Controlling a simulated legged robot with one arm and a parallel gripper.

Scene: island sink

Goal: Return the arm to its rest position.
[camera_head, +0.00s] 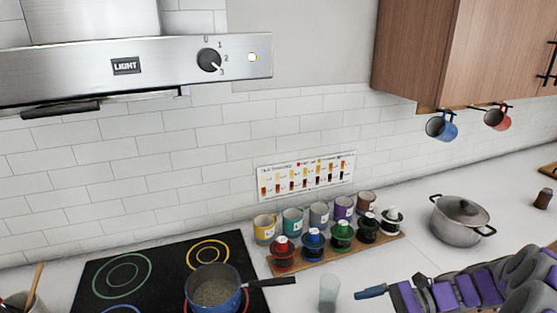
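My arm, purple and grey, reaches in from the lower right corner over the counter. My gripper (408,294) is at its left end, near the bottom edge of the view. A small blue piece (371,292) sticks out to the left of it; I cannot tell whether it is held, part of the gripper or lying behind it. The fingers are not clear enough to show whether they are open or shut. A clear glass (329,292) stands on the counter just left of the blue piece.
A blue pan (213,288) sits on the black cooktop (150,255), its handle pointing right. A lidded grey pot (460,219) stands behind my arm. A range hood (135,67) and cabinet (445,50) hang above.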

